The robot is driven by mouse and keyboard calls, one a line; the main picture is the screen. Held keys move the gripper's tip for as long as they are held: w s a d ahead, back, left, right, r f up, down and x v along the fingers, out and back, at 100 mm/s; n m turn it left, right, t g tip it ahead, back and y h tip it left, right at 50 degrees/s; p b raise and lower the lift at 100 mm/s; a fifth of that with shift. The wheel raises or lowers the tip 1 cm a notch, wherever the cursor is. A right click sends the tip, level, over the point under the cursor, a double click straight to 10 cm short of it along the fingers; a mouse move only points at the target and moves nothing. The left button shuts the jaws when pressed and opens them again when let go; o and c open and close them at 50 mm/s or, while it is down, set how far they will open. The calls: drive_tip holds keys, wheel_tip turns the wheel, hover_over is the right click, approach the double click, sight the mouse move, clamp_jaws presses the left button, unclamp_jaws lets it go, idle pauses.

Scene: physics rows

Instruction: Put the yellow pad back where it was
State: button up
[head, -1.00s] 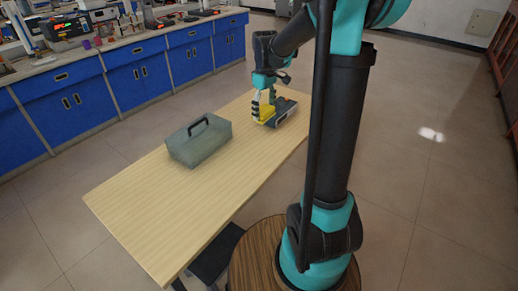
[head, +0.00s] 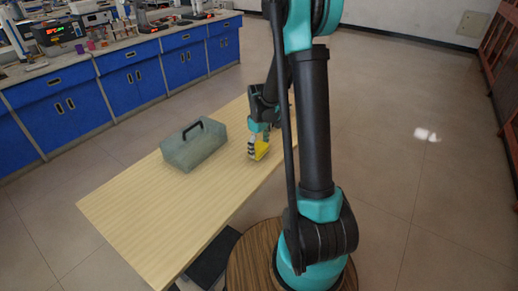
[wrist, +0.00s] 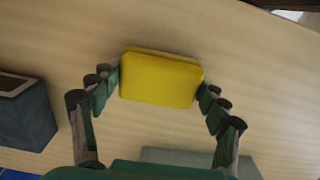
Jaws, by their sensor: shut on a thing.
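The yellow pad (head: 260,150) is a small rounded block in my gripper, over the right part of the wooden table in the head view. In the wrist view the pad (wrist: 161,79) sits between the two fingers, with one finger against each short side. My gripper (wrist: 161,84) is shut on it, and bare tabletop shows around it. I cannot tell whether its underside touches the table. A dark blue-grey block (wrist: 24,118) with a dark recess in its top stands at the left of the wrist view. My arm hides part of the table's far end in the head view.
A grey-green case (head: 194,148) with a black handle stands left of my gripper on the wooden table (head: 150,220). The table's near left part is clear. Blue cabinets (head: 125,84) with lab equipment on top stand beyond the table.

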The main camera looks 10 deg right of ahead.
sight(259, 147)
drive_tip(key=shift+f, duration=0.25)
drive_tip(key=shift+f, duration=0.1)
drive_tip(key=o, duration=1)
wheel_tip(259, 147, up, 12)
drive_tip(key=s+d+f+m+t, duration=0.1)
drive_tip(key=s+m, duration=0.2)
drive_tip(key=s, duration=0.4)
drive_tip(key=s+d+f+m+t, duration=0.1)
drive_tip(key=s+f+m, duration=0.1)
drive_tip(key=s, duration=0.6)
drive_tip(key=s+d+f+m+t, duration=0.1)
drive_tip(key=s+m, duration=0.3)
drive_tip(key=s, duration=0.4)
drive_tip(key=shift+d+f+t, duration=0.35)
drive_tip(key=shift+d+t, duration=0.1)
drive_tip(key=shift+t, duration=0.15)
drive_tip(key=shift+w, duration=0.1)
